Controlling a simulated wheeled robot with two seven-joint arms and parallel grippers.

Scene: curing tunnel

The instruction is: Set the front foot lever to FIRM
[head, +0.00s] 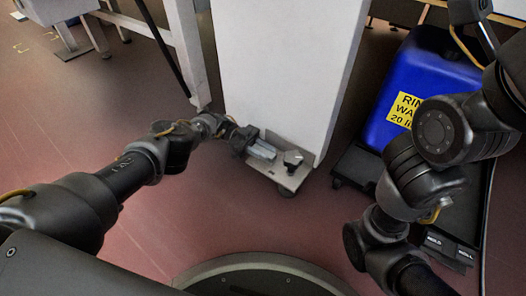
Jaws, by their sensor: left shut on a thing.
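The front foot plate (290,178) is a light metal plate low at the base of the white cabinet. A small dark part, which looks like the front foot lever (293,159), stands on it. My left gripper (265,152) is low over the left part of the plate, with its grey fingers pointing toward this dark part. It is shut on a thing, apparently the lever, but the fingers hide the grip. I cannot read a FIRM mark or the lever's setting.
The tall white cabinet (285,70) rises behind the plate. A blue container (400,75) with a yellow label stands on a dark wheeled base (358,165) at the right. A white frame (187,45) stands left. The red floor in front is clear.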

